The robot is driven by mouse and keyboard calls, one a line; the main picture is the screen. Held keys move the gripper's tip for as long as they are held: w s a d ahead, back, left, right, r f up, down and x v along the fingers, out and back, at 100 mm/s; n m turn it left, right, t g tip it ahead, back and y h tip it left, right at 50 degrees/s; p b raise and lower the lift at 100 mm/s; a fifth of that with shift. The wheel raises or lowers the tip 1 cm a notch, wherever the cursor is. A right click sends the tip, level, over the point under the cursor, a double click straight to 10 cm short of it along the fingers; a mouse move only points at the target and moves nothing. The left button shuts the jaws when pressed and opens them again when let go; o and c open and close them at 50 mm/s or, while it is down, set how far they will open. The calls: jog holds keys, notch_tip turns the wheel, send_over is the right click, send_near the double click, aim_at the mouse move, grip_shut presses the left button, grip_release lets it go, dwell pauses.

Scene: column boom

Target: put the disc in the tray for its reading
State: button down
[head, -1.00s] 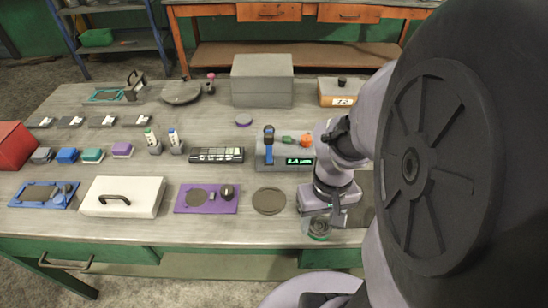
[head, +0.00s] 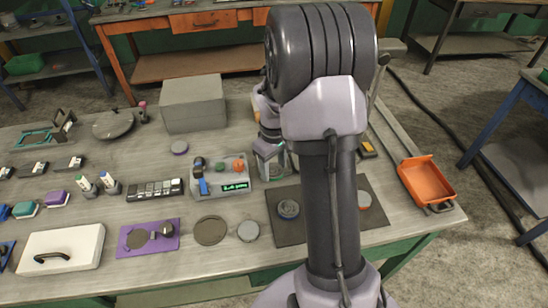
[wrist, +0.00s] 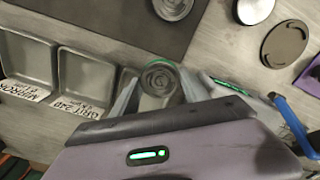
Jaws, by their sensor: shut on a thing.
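My gripper (head: 269,158) is shut on a round grey disc (wrist: 158,80) with a green rim and rings on its face. It holds the disc beside the right end of the grey gauge box (head: 222,176), whose green display is too small to read surely. The wrist view shows two empty grey trays, a left one (wrist: 28,58) labelled "MIRROR" and another (wrist: 85,78) with a label ending in "240". The disc is to the right of this second tray in that view. The arm hides the trays in the head view.
A dark mat (head: 285,235) holds a disc (head: 288,208) and another partly hidden disc (head: 364,199). A loose grey disc (head: 248,231) lies next to a dark round plate (head: 210,230). An orange bin (head: 428,182) is at the right edge. A large grey box (head: 193,105) stands behind the gauge.

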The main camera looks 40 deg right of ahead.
jog(key=w+d, duration=0.1)
jog(key=w, duration=0.1)
jog(key=w+d, duration=0.1)
jog(key=w+d+b, duration=0.1)
jog(key=w+d, duration=0.1)
jog(key=shift+w+f, duration=0.3)
jog(key=shift+f, duration=0.1)
jog(key=shift+f+b, duration=1.05)
jog(key=shift+f, duration=0.8)
jog(key=c, duration=0.8)
grip_release()
jog(key=shift+c, duration=0.2)
jog(key=shift+r, duration=0.1)
